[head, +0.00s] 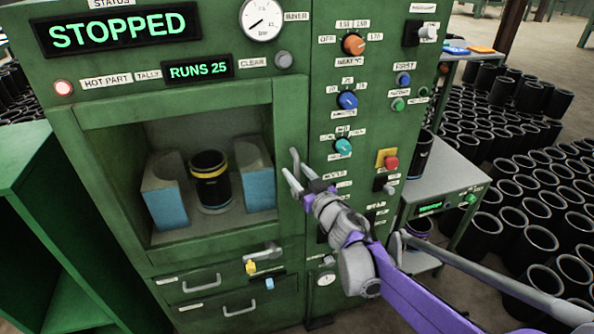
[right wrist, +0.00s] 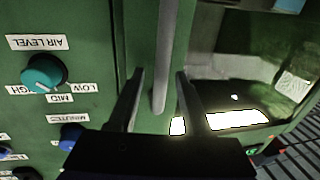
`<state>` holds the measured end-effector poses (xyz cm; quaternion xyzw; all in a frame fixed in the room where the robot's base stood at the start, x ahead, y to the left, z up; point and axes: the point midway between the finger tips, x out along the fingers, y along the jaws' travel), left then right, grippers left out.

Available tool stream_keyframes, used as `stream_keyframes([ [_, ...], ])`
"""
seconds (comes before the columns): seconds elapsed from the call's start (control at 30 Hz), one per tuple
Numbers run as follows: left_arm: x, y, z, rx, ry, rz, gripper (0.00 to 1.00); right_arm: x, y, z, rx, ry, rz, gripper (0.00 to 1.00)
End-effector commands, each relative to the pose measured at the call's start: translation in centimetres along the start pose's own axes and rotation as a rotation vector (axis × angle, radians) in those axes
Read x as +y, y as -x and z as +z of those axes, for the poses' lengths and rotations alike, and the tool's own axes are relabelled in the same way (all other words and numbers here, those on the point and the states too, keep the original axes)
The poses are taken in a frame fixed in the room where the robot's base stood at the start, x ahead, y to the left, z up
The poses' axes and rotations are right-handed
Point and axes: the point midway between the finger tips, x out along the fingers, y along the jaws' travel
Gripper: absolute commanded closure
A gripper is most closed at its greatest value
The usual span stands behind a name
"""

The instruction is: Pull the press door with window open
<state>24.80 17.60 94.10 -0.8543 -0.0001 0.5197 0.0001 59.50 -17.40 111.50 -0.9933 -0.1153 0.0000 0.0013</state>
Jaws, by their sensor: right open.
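The press door with window (head: 289,115) is a green framed panel on the front of the press and looks closed. Through its window a black sleeve with a yellow band (head: 212,190) stands between two grey-and-blue blocks (head: 165,200). The upright grey door handle (head: 294,160) is at the door's right edge. My right gripper (head: 299,184) is at this handle. In the right wrist view the handle bar (right wrist: 164,55) lies between the open fingers of the gripper (right wrist: 160,74). I cannot tell whether they touch it. My left gripper is not in view.
A panel of knobs and buttons (head: 354,44) is right of the door, close to my right arm. Drawers (head: 203,284) and a lever (head: 262,252) are below. A green cabinet (head: 30,195) stands left. A side table (head: 450,165) and many black sleeves (head: 505,215) are right.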

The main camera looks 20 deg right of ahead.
Motion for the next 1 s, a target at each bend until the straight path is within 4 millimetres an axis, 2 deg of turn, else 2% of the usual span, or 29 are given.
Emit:
stream_keyframes([
  [0.33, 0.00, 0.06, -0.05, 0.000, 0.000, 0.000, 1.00, 0.01, -0.45, 0.07, 0.000, 0.000, 0.001, 0.50],
  [0.6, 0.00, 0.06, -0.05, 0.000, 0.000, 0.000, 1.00, 0.01, -0.44, 0.05, 0.000, 0.000, 0.001, 0.99],
  [1.0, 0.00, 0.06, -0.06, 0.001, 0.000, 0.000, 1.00, 0.02, -0.44, 0.04, 0.000, 0.001, 0.001, 1.00],
])
